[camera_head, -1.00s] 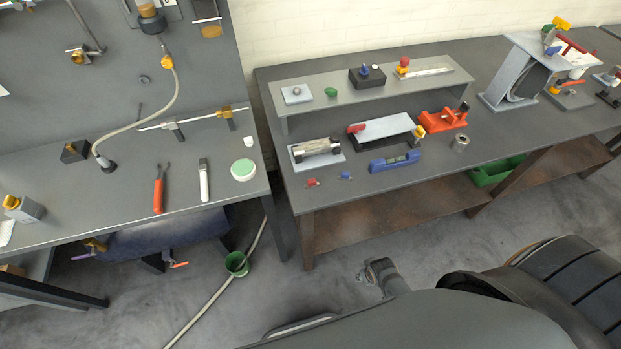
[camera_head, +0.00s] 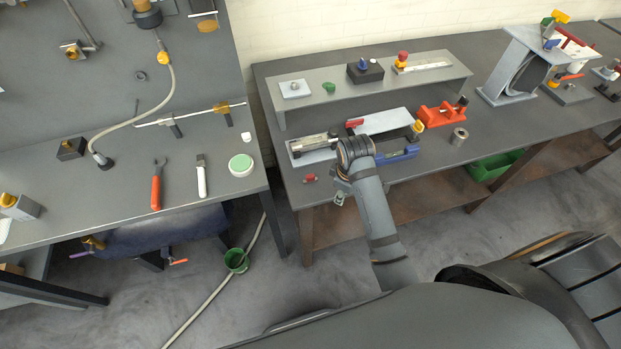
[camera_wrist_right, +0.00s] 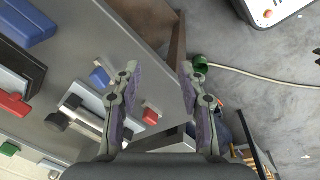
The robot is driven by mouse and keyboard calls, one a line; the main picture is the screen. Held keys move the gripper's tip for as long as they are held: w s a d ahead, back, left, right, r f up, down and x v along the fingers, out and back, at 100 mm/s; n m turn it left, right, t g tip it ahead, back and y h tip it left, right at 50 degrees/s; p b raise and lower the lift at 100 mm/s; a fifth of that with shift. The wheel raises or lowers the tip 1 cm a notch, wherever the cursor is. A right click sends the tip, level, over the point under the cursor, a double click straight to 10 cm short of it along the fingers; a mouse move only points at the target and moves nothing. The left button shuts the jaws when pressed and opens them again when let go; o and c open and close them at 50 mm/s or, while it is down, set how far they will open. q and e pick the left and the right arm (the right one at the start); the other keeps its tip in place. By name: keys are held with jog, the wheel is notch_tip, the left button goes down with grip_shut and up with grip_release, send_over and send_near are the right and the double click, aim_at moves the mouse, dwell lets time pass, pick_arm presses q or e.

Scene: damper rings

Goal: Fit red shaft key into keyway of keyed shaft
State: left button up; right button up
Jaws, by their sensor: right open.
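The small red shaft key (camera_head: 310,179) lies on the table near its front edge. It also shows in the right wrist view (camera_wrist_right: 150,115), beside one finger. The keyed shaft (camera_head: 312,144), a silver cylinder with dark parts, lies on a light plate behind the red key, partly hidden by my right arm. In the wrist view part of the shaft (camera_wrist_right: 84,117) shows behind a finger. My right gripper (camera_wrist_right: 158,78) is open and empty above the table's front edge; in the head view it is right of the red key (camera_head: 341,194). My left gripper is not in view.
A small blue key (camera_wrist_right: 99,77) lies near the red one. A blue block (camera_head: 400,153), a grey plate with a red piece (camera_head: 388,122) and an orange fixture (camera_head: 440,114) stand to the right. A raised shelf (camera_head: 300,105) runs behind.

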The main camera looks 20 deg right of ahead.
aim_at(310, 176)
jog(key=w+a+r+n, duration=0.2)
jog(key=w+n, duration=0.1)
jog(key=w+a+r+n+g, duration=0.1)
jog(key=w+a+r+n, duration=0.1)
jog(key=w+n, duration=0.1)
jog(key=w+a+r+n+b, duration=0.1)
jog(key=w+a+r+n, duration=0.1)
jog(key=w+n, duration=0.1)
jog(key=shift+w+a+r+g+y, duration=0.15)
jog(key=shift+w+a+g+y, duration=0.15)
jog(key=shift+w+a+g, duration=0.15)
notch_tip(310, 176, down, 5)
jog(key=b, duration=0.4)
jog(key=shift+w+b, duration=0.15)
jog(key=shift+b, duration=0.15)
jog(key=shift+r, duration=0.15)
notch_tip(310, 176, down, 5)
grip_shut()
